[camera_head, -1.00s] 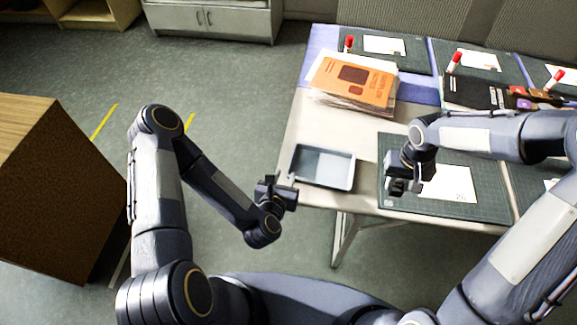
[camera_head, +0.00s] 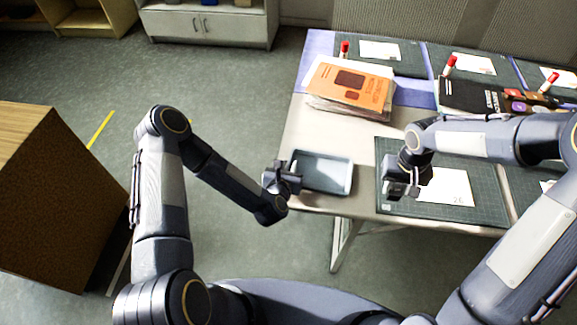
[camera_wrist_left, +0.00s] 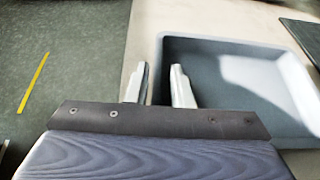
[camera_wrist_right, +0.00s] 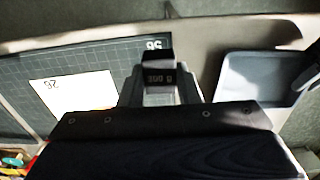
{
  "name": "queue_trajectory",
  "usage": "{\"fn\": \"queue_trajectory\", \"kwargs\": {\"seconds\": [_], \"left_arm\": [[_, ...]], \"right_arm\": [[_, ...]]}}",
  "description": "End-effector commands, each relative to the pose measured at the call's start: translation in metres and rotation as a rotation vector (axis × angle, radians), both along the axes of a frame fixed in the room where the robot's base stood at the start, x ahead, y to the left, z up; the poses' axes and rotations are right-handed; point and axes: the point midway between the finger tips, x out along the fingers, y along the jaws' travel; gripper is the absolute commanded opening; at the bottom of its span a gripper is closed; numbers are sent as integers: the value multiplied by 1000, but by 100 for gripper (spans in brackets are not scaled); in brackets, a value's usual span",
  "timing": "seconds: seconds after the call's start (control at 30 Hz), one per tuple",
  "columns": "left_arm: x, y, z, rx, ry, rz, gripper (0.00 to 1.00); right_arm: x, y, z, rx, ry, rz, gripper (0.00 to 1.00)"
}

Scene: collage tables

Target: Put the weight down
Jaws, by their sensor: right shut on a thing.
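In the right wrist view a dark block-shaped weight (camera_wrist_right: 158,78) marked "300 g" sits between the fingers of my right gripper (camera_wrist_right: 160,92). In the head view my right gripper (camera_head: 398,190) is over the left edge of the near cutting mat (camera_head: 480,200), left of the white sheet (camera_head: 446,187). I cannot tell whether the weight touches the mat. My left gripper (camera_head: 283,180) is empty at the left end of the grey tray (camera_head: 322,188). In the left wrist view its fingers (camera_wrist_left: 158,88) are apart, beside the tray's left rim (camera_wrist_left: 165,70).
A stack with an orange book (camera_head: 350,84) lies behind the tray. Red-capped sticks (camera_head: 344,50) stand on the far mats. Dark books (camera_head: 475,97) lie at the back right. A brown cabinet (camera_head: 50,200) stands on the floor at left.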

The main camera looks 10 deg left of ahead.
Motion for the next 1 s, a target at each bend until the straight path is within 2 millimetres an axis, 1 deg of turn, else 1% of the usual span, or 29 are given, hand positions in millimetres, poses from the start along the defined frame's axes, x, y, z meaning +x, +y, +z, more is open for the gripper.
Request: {"fn": "queue_trajectory", "kwargs": {"seconds": [0.03,0.13,0.37,0.47,0.57,0.67,0.7,0.77,0.8,0.9,1.0], "left_arm": [[0,0,0,0,0,0,14],[0,0,0,0,0,0,1],[0,0,0,0,0,0,0],[0,0,0,0,0,0,0],[0,0,0,0,-1,0,0],[0,0,0,0,-1,0,0],[0,0,0,0,-1,0,0],[0,0,0,0,-1,0,0],[0,0,0,0,-1,0,0],[0,0,0,0,-1,1,0],[0,0,0,0,-1,1,0]], "right_arm": [[0,0,0,0,-1,0,0],[0,0,0,0,-1,0,0],[0,0,0,0,-1,0,0],[6,8,1,1,-2,1,0],[19,31,3,2,-4,-3,0],[38,68,6,3,-5,-15,0],[44,85,8,2,-5,-20,0],[52,110,10,2,-5,-30,0],[56,126,12,2,-4,-36,0],[62,162,15,1,-3,-48,0],[64,186,17,0,-2,-59,0]]}}
